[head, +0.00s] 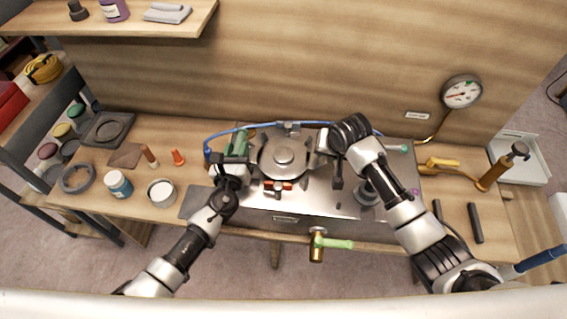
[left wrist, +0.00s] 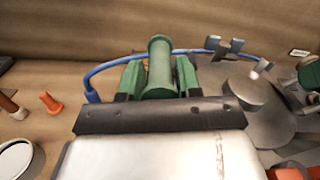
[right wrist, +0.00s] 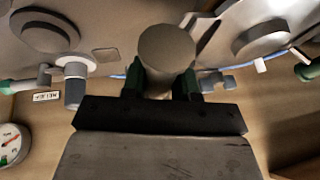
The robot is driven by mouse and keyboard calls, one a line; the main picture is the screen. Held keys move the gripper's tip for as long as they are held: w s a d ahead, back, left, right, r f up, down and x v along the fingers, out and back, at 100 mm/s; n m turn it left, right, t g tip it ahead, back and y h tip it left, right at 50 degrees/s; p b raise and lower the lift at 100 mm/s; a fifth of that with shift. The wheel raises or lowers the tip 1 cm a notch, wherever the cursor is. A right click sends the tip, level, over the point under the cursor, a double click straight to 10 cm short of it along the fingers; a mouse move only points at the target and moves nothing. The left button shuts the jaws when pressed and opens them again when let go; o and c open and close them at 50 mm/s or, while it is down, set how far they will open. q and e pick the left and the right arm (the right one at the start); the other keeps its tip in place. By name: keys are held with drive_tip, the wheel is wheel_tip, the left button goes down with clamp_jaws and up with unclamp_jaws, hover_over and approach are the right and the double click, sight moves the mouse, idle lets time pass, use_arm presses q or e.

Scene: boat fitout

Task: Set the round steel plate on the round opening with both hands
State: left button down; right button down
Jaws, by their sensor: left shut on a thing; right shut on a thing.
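The round steel plate (head: 283,157), with a raised round boss in its middle, is over the steel top (head: 310,200) of the bench unit. It also shows in the left wrist view (left wrist: 265,125) and the right wrist view (right wrist: 265,35). My left gripper (head: 236,158) is shut on a green upright handle (left wrist: 160,70) at the plate's left side. My right gripper (head: 330,142) is shut on a grey round handle (right wrist: 166,55) at its right side. The round opening is not visible. I cannot tell whether the plate touches the top.
A red-orange clamp (head: 278,186) is at the plate's front edge, and a grey clamp (head: 289,128) behind it. A blue hose (head: 225,134) curves behind.

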use_arm(q)
drive_tip(key=shift+w+a+f+b, duration=0.1)
drive_tip(key=shift+w+f+b, duration=0.05)
drive_tip(key=shift+f+b, duration=0.25)
use_arm(e)
drive_tip(key=shift+w+d+f, duration=0.1)
drive_tip(key=shift+d+f, duration=0.15)
drive_tip(key=shift+f, duration=0.35)
use_arm(q)
drive_tip(key=c, duration=1.2)
unclamp_jaws()
drive_tip(key=shift+f, duration=0.1)
use_arm(e)
drive_tip(key=c, duration=1.2)
unclamp_jaws()
drive_tip(key=shift+f, duration=0.15)
drive_tip(key=shift+c, duration=0.2)
use_arm(q)
drive_tip(key=o, duration=0.4)
drive_tip(key=shift+s, duration=0.2)
use_arm(e)
drive_tip(key=o, duration=0.4)
drive_tip(key=shift+s, duration=0.2)
drive_tip(key=shift+a+r, duration=0.1)
drive_tip(key=shift+r, duration=0.1)
